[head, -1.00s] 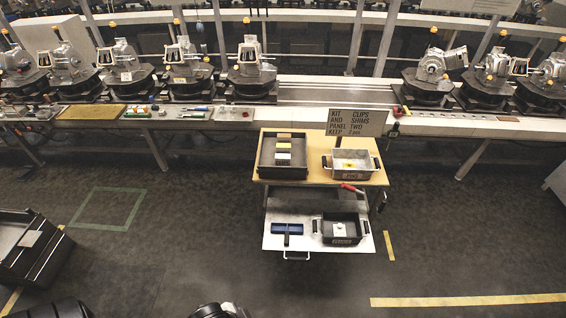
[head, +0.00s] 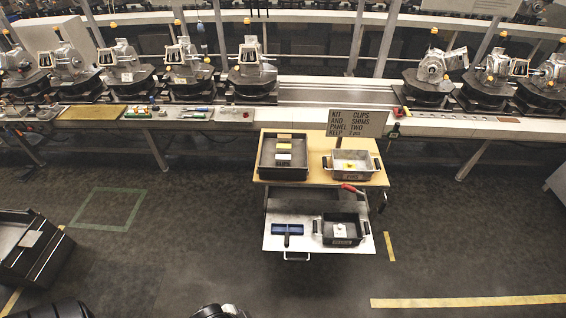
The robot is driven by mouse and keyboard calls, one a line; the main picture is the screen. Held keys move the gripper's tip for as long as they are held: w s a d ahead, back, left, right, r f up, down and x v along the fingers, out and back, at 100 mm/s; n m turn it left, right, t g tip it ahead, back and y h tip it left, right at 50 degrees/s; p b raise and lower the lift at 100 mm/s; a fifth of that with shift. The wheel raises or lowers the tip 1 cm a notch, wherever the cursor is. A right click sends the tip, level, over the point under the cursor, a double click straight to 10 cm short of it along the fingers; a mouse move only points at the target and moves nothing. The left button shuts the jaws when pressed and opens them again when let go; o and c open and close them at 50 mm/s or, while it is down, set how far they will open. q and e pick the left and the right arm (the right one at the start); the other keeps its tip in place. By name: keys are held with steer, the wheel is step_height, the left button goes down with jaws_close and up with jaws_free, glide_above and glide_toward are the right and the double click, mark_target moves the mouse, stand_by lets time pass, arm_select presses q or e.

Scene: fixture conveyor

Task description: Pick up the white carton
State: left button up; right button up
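A dark tray (head: 263,163) stands on the left of the wooden cart top. In it lie a few small flat blocks in a column, among them a whitish one (head: 284,156) that may be the white carton. A small white item (head: 340,229) also sits in the dark bin (head: 324,237) on the lower shelf, so I cannot tell for sure which is the carton. Neither of my grippers shows. Only dark rounded parts, likely mine, show at the bottom edge, far from the cart.
A grey metal bin (head: 367,174) with a yellow item stands on the right of the cart top (head: 319,150), by a sign (head: 356,123). A blue-and-black tool (head: 287,230) lies on the lower shelf. The conveyor runs behind. A black crate (head: 40,270) stands at left; floor before the cart is clear.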

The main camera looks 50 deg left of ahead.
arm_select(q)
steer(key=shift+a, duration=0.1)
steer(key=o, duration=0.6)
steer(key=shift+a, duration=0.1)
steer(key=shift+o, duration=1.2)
